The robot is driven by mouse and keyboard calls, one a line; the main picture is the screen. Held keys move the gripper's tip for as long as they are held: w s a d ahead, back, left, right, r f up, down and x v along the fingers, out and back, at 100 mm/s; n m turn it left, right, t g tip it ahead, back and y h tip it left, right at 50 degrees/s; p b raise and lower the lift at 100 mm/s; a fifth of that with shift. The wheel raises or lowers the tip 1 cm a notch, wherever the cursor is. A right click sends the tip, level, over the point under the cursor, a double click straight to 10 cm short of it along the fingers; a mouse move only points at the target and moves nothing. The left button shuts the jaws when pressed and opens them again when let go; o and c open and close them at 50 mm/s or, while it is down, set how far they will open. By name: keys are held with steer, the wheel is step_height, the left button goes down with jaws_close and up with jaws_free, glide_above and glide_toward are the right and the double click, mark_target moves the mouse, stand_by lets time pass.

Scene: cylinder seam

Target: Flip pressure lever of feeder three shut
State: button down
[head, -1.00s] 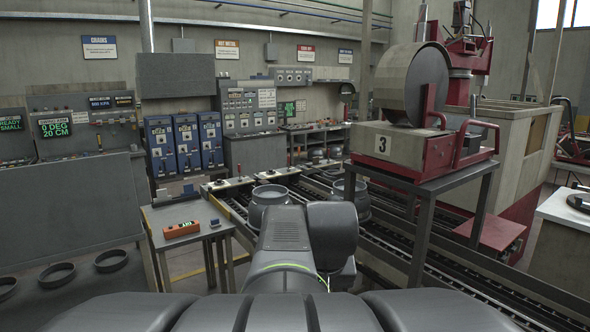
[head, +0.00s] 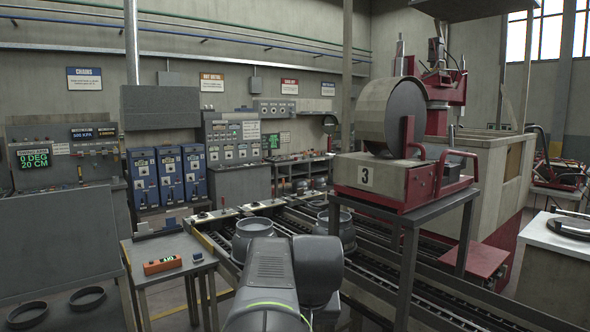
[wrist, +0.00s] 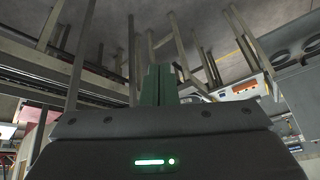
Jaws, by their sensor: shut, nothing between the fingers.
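Feeder three is a pale box marked 3 (head: 365,176) on a dark stand in the head view, right of centre. A large grey wire drum (head: 392,118) stands on it. Red bars (head: 442,172) rise at its right side, one upright beside the drum and one bent over to the right; I cannot tell which is the pressure lever or how it is set. My gripper shows in the wrist view as two green fingers (wrist: 158,84), shut together with nothing between them. It is hidden in the head view behind my arm, well apart from the feeder.
A small table (head: 176,263) with an orange device (head: 162,265) stands left of my arm. A conveyor with metal rings (head: 251,236) runs under and beside the feeder's stand (head: 412,226). A white-topped counter (head: 556,232) is at the far right.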

steer(key=w+a+r+m+t+y+b, duration=0.2)
steer(key=w+r+m+t+y+b, duration=0.1)
steer(key=r, duration=0.7)
steer(key=w+a+r+m+t+y+b, duration=0.3)
steer(key=w+r+m+t+y+b, duration=0.1)
steer(key=w+r+y+b, duration=0.3)
step_height(320, 180, up, 3)
steer(key=w+m+y, duration=0.1)
steer(key=y, duration=0.1)
steer(key=shift+w+y, duration=0.25)
steer(key=shift+y, duration=0.05)
steer(key=shift+d+f, duration=0.1)
